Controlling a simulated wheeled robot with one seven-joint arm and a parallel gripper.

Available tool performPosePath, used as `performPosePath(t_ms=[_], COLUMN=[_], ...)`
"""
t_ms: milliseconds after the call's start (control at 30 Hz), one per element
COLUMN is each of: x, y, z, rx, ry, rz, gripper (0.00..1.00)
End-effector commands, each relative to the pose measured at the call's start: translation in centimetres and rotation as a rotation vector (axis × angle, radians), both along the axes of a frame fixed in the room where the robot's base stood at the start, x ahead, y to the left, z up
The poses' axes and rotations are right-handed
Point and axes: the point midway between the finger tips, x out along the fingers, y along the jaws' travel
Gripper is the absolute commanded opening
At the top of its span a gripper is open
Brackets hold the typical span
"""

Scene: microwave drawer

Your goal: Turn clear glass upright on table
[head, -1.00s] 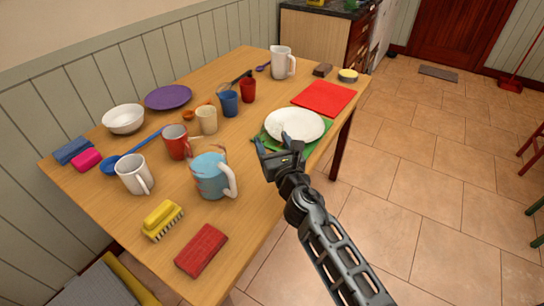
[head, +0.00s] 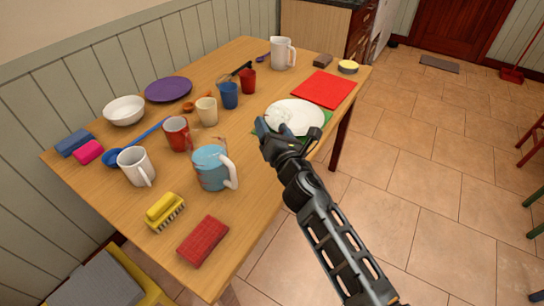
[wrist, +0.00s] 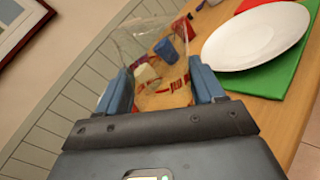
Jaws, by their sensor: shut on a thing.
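My gripper (head: 272,128) is shut on a clear glass (head: 280,119) at the table's right side, in front of the white plate. In the wrist view the clear glass (wrist: 150,45) stands out from between the two blue fingers (wrist: 163,90), and the table things show through it. Its outline is faint, and I cannot tell whether its base touches the table (head: 262,185). It is hard to see which end is its mouth.
The white plate (head: 305,118) on a green mat lies just beyond the gripper. A blue jug (head: 210,167), red mug (head: 177,134), white mug (head: 135,166) and red block (head: 203,240) stand to the left. Bare tabletop lies between the gripper and the jug.

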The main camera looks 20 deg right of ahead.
Motion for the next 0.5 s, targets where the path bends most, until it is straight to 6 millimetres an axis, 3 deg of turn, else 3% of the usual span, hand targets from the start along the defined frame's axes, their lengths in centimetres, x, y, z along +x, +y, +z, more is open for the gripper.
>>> performPosePath(t_ms=[267, 500], x=[0.02, 0.01], y=[0.01, 0.04], z=[0.05, -0.11], rx=[0.035, 0.423], ry=[-0.004, -0.036], rz=[0.000, 0.000], gripper=[0.41, 0.41])
